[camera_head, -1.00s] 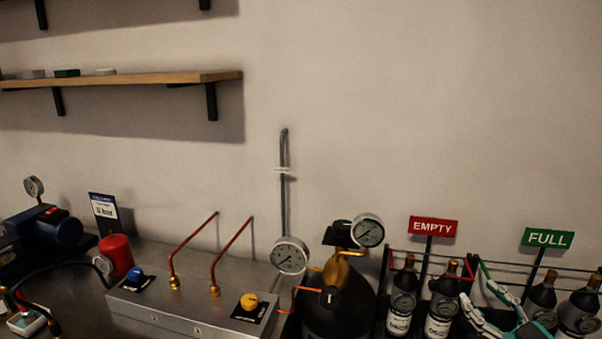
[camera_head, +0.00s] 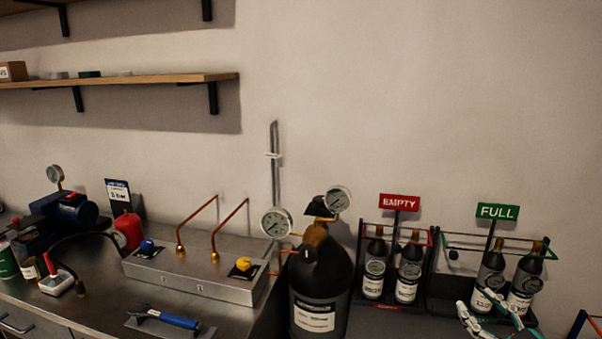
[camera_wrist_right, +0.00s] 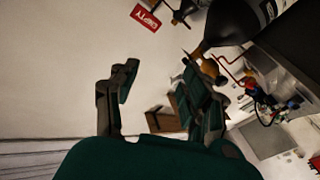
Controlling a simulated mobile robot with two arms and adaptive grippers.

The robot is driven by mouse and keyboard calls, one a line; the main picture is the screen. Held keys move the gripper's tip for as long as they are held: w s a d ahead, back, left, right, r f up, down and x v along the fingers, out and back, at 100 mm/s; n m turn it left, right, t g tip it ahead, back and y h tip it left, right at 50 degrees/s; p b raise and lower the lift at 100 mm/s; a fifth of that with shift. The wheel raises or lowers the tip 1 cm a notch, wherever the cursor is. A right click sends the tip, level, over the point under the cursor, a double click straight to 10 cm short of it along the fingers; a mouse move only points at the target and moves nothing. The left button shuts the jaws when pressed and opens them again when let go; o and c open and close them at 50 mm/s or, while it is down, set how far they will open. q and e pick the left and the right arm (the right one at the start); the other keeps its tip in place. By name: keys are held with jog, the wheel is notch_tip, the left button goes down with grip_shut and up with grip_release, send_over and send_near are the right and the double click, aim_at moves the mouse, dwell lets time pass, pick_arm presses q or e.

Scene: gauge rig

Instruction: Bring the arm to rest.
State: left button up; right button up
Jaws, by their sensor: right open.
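My right gripper (camera_head: 486,314) shows at the lower right of the head view, in front of the bottles under the green FULL sign (camera_head: 497,211). Part of it is cut off by the bottom edge. In the right wrist view, its two dark green fingers stand apart with nothing between them (camera_wrist_right: 165,90). It is open and empty. I cannot tell from the head view whether it touches the bottles. My left gripper is in neither view.
A black gas cylinder (camera_head: 320,282) stands beside the steel bench (camera_head: 80,318). A rack with bottles stands under the red EMPTY sign (camera_head: 399,202). The bench holds a metal manifold box (camera_head: 195,279), a blue pump (camera_head: 75,210) and a blue-handled tool (camera_head: 180,320).

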jog(key=s+a+f+m+g+h, duration=0.2)
jog(key=s+a+f+g, duration=0.15)
jog(key=f, duration=0.45)
jog(key=s+a+f+m+g+h, duration=0.1)
jog(key=s+a+f+g, duration=0.3)
jog(key=f, duration=0.5)
jog(key=s+a+f+m+g+h, duration=0.1)
jog(key=s+a+f+g, duration=0.25)
jog(key=s, duration=0.65)
jog(key=s+a+f+m+g, duration=0.25)
jog(key=s+f+g, duration=0.2)
jog(key=s, duration=0.45)
notch_tip(320, 180, down, 27)
jog(key=s+n+b, duration=0.1)
jog(key=b, duration=0.2)
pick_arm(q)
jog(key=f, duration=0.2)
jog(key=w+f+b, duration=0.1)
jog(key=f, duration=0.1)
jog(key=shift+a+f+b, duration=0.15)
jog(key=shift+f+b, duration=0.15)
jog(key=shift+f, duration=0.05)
pick_arm(e)
jog(key=s+d+f+g, duration=0.1)
jog(key=s+d+f, duration=0.1)
jog(key=s+f, duration=1.5)
notch_tip(320, 180, down, 2)
jog(key=shift+d, duration=0.3)
jog(key=shift+g, duration=0.25)
